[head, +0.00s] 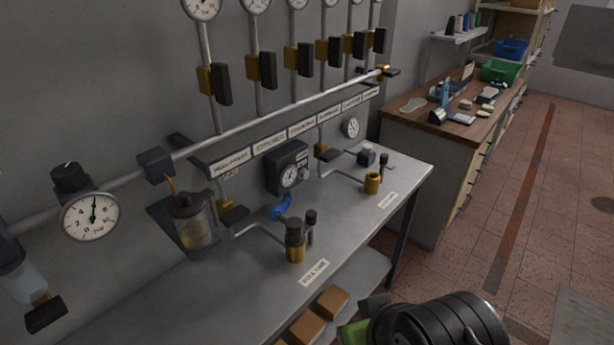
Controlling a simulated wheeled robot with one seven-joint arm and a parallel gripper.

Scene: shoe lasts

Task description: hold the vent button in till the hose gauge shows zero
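A dark grey wall box (286,167) above the bench carries a small round white dial (289,177). A small round grey knob or button (304,174) sits at its right; I cannot tell if this is the vent button. Which dial is the hose gauge is not clear, and the dial's reading is too small to tell. A larger gauge (90,216) hangs on the pipe at left, its needle pointing roughly straight up. Part of my arm (440,322), a black ribbed round link, shows at the bottom. My gripper's fingers are not visible.
The grey steel bench (352,217) bears brass fittings with black caps (295,240) (372,183) and a blue coiled part (281,207). A filter bowl (191,220) hangs at left. Brown blocks (332,301) lie below.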

